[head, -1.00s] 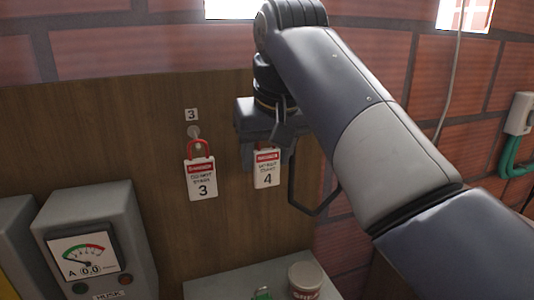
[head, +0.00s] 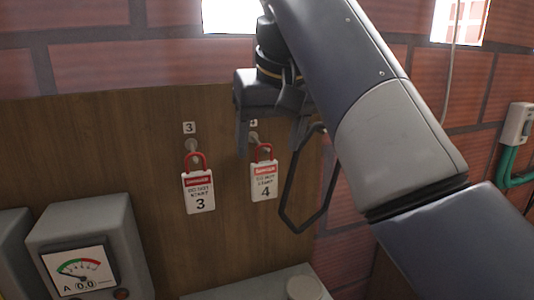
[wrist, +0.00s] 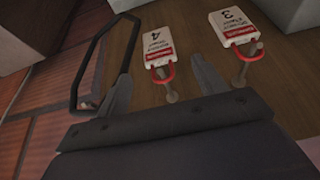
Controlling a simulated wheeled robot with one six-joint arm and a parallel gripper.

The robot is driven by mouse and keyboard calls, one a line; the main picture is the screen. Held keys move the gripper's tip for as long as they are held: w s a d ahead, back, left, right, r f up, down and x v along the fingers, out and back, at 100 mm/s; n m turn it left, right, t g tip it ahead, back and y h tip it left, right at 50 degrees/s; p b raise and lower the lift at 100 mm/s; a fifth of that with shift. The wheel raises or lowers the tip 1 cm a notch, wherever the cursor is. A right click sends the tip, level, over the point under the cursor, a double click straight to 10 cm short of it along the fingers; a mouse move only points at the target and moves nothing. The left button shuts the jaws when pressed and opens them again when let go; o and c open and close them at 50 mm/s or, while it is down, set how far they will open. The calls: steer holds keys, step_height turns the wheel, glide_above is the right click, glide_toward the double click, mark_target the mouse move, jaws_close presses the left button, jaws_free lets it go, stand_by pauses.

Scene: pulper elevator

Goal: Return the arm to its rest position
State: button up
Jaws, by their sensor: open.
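My gripper (head: 271,145) is open and empty. In the head view its fingers point down in front of the board, just above and around the padlock with tag 4 (head: 264,182). The padlock hangs by its red shackle on a peg; I cannot tell whether a finger touches the peg. In the wrist view, the fingers (wrist: 162,85) spread with the tag 4 padlock (wrist: 158,47) between and beyond them. My arm comes in from the right, bent over the upper part of the board.
A padlock with tag 3 (head: 199,192) hangs left of tag 4. A dark angular loop (head: 287,205) is close to the gripper's right; its mount is hidden. A gauge box (head: 85,245) stands lower left. Brick wall and a grey box with green pipe (head: 517,122) are at right.

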mark_target(265, 164)
steer(key=shift+s+r, duration=0.25)
steer(key=shift+r, duration=0.3)
steer(key=shift+f, duration=0.1)
steer(key=x, duration=0.7)
steer(key=shift+w+f, duration=0.1)
steer(key=shift+f, duration=0.05)
steer(key=shift+s+d+r, duration=0.25)
steer(key=shift+s+r, duration=0.3)
steer(key=shift+s, duration=0.25)
steer(key=shift+s+d, duration=0.1)
steer(key=shift+s, duration=0.15)
